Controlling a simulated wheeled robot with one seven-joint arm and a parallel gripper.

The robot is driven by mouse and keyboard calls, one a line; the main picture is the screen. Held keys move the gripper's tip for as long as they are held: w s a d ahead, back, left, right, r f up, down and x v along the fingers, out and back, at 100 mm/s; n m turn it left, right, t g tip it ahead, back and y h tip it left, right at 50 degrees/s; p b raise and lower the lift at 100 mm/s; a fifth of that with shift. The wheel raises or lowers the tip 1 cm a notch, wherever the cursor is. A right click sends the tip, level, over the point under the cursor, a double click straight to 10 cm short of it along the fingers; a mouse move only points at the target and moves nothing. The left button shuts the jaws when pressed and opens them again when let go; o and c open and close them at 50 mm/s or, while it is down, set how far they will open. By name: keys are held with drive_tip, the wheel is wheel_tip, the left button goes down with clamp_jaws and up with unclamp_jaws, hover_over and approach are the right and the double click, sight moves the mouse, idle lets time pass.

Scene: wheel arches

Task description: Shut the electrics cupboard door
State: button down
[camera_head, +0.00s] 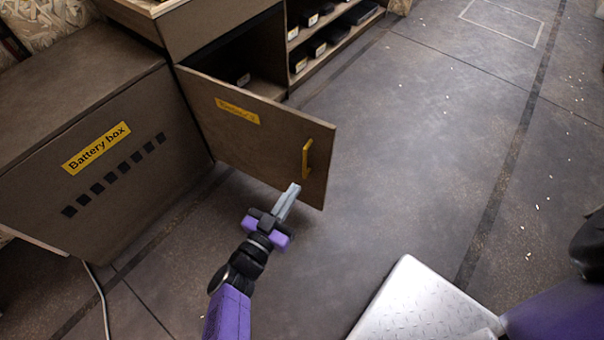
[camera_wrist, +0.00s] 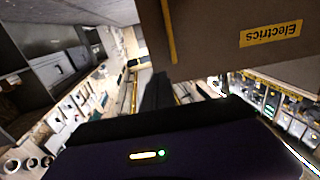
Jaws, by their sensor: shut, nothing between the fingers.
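The electrics cupboard door (camera_head: 262,140) stands wide open, swung out from the brown cupboard and hinged at its left edge. It carries a yellow label and a yellow vertical handle (camera_head: 307,158) near its free right edge. In the wrist view the door (camera_wrist: 225,45) fills the upper right, with its "Electrics" label upside down and part of the handle (camera_wrist: 168,30) showing. My gripper (camera_head: 292,188) is shut and empty, just in front of the door's lower free end, below and left of the handle. I cannot tell whether the fingertips touch the door.
A brown battery box (camera_head: 110,145) with a yellow label stands left of the door. Open shelves (camera_head: 330,40) with dark items are behind it. A white cable (camera_head: 97,290) lies on the floor at lower left. The grey floor (camera_head: 420,130) to the right is clear apart from small pale scraps.

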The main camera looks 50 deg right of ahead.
sight(322, 147)
drive_tip(key=d+b, duration=0.1)
drive_tip(key=d, duration=0.3)
drive_tip(key=w+d, duration=0.1)
drive_tip(key=d, duration=0.3)
drive_tip(key=w+d+b, duration=0.1)
drive_tip(key=d, duration=0.3)
drive_tip(key=shift+w+d+b, duration=0.15)
drive_tip(key=shift+d+b, duration=0.05)
drive_tip(key=shift+b, duration=0.15)
drive_tip(key=shift+w+d, duration=0.1)
drive_tip(key=shift+d, duration=0.25)
